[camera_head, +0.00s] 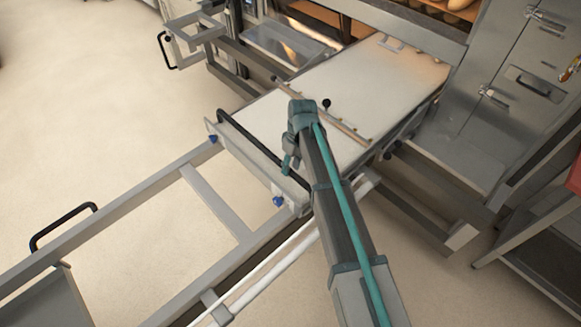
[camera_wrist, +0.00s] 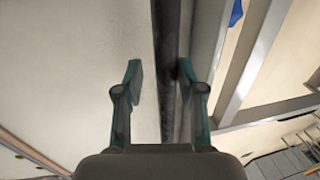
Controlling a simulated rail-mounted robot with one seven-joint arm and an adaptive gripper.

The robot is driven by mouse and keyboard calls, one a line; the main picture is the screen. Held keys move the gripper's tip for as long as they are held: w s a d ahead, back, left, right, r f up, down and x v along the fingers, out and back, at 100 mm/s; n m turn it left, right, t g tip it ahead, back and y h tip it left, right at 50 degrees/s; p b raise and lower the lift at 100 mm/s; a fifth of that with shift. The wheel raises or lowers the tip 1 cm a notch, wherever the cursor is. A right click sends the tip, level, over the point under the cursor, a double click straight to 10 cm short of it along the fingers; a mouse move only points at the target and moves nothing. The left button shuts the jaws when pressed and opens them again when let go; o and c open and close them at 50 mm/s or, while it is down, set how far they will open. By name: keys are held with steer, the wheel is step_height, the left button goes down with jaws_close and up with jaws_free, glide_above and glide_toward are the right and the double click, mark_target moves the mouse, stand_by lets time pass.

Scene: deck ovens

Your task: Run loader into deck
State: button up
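The loader (camera_head: 375,88) is a flat pale board on a metal frame, its far end at the oven front. A black handle bar (camera_head: 245,137) runs along its near end. My gripper (camera_head: 287,165) is at this bar, right of its middle. In the wrist view, the bar (camera_wrist: 166,40) runs between the two open fingers (camera_wrist: 161,78). The right finger is close to the bar; a clear gap shows on the left. I cannot tell whether either finger touches it. The deck opening (camera_head: 400,22) is at the top, partly cut off by the picture edge.
Long metal rails (camera_head: 125,207) extend from the loader to the lower left over clear floor. A black handle (camera_head: 62,226) stands beside them. Steel doors with latches (camera_head: 515,90) are at the right. Bread (camera_head: 457,4) shows inside the oven. A dark rack (camera_head: 545,235) stands lower right.

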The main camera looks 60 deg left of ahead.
steer(key=shift+o, duration=0.5)
step_height(320, 180, up, 12)
steer(key=w, duration=0.2)
steer(key=shift+a, duration=0.15)
steer(key=shift+w+f, duration=0.1)
steer(key=shift+f, duration=0.05)
